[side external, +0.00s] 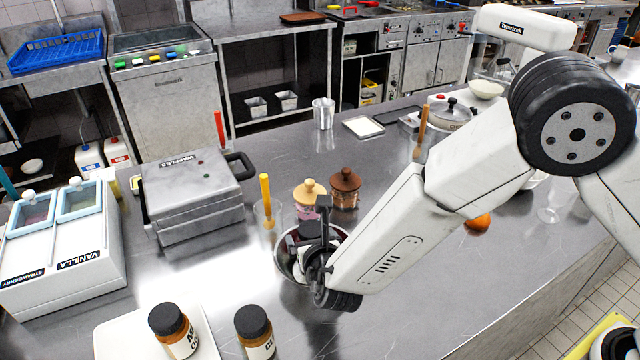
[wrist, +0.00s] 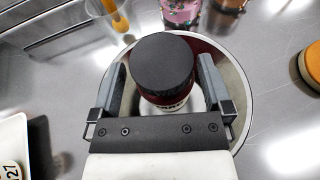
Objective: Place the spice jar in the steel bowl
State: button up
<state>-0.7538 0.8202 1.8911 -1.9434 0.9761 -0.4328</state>
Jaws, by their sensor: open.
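The spice jar (wrist: 165,65), with a black lid, a dark red-brown body and a white label, stands between my gripper's fingers in the wrist view. The steel bowl (wrist: 228,65) surrounds it from this view, so the jar is in or just over the bowl; its base is hidden. My gripper (wrist: 163,85) is open, with a finger on each side of the jar and small gaps visible. In the side view my gripper (side external: 312,245) is down at the steel bowl (side external: 283,262), and its fingers and wrist largely hide the jar.
Two jars with black lids (side external: 172,318) (side external: 254,322) stand at the front left, near a white tray (side external: 118,340). Two lidded canisters (side external: 309,196) (side external: 345,188) and a glass (side external: 267,218) stand close behind the bowl. An orange (side external: 478,223) lies to the right.

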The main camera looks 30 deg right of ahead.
jog(key=v, duration=1)
jog(key=shift+f, duration=0.15)
jog(key=s+d+m+g+y, duration=0.1)
jog(key=s+d+m+g, duration=0.2)
jog(key=d+m, duration=0.6)
jog(key=s+d+m+g+y, duration=0.1)
jog(key=s+d+m+g, duration=0.2)
jog(key=d+m, duration=0.6)
jog(key=s+d+r+m+g+y, duration=0.1)
jog(key=s+d+m+g, duration=0.2)
jog(key=d+m, duration=0.6)
jog(key=m+g, duration=0.1)
jog(key=m, duration=0.5)
jog(key=shift+s, duration=0.25)
